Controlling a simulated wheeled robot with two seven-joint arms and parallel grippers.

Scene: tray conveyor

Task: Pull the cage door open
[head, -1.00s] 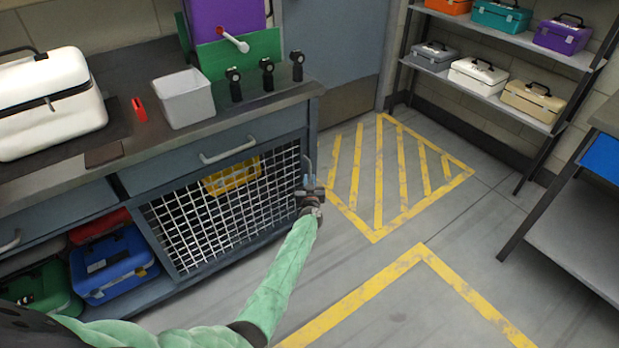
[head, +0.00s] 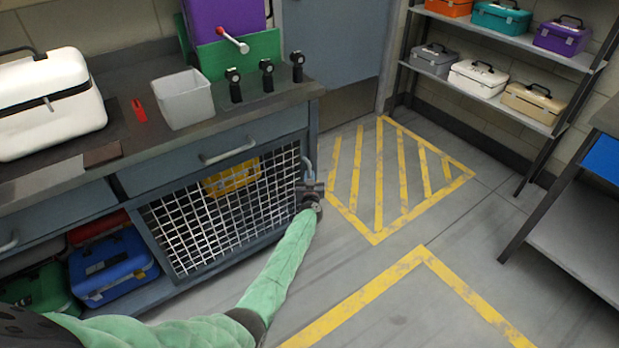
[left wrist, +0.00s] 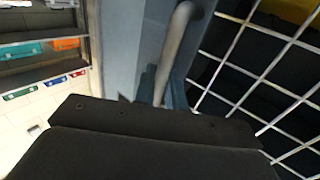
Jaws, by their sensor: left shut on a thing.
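The cage door (head: 215,213) is a white wire mesh in a blue-grey frame at the right end of the bench's lower front. It looks closed or almost closed; I cannot tell if there is a small gap. Its upright metal handle (left wrist: 176,45) is on the door's right edge and shows in the left wrist view beside the mesh. My left gripper (head: 311,186) is at that edge, shut on the handle. The dark gripper body hides the lower part of the handle in the wrist view. My right gripper is not in view.
A yellow case (head: 232,177) sits behind the mesh. A drawer handle (head: 228,150) sticks out above the door. Blue case (head: 112,268) and other cases are on the open shelf at left. The floor in front and to the right is clear, with yellow markings (head: 377,288).

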